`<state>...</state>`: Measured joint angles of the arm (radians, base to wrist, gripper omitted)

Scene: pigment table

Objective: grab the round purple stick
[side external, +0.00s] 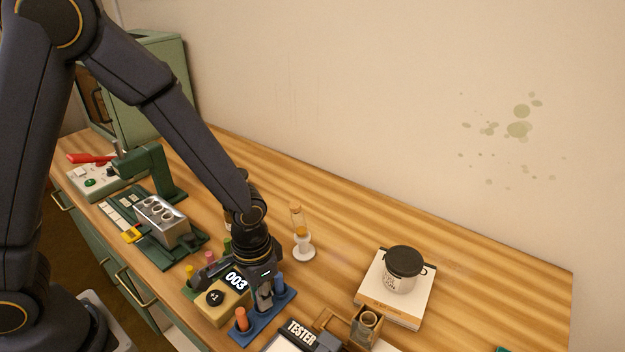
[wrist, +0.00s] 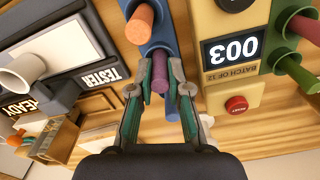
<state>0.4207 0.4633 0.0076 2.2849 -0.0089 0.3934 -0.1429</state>
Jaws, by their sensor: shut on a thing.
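The round purple stick (wrist: 160,72) stands in the blue rack (side external: 262,325), between an orange stick (side external: 241,318) and a blue stick (side external: 279,281). In the wrist view the orange stick (wrist: 140,22) is above it, and the blue stick (wrist: 172,105) shows below it between the fingers. My gripper (side external: 264,298) is low over the middle of the rack. In the wrist view my gripper (wrist: 161,80) has a finger on each side of the purple stick and is shut on it. The purple stick is hidden by the gripper in the side view.
A yellow box with a 003 display (side external: 228,300) stands close left of the rack. A tester (side external: 300,335) is close on the right. An hourglass-like timer (side external: 301,235) stands behind. A lidded jar (side external: 402,268) sits on books. The table's back right is clear.

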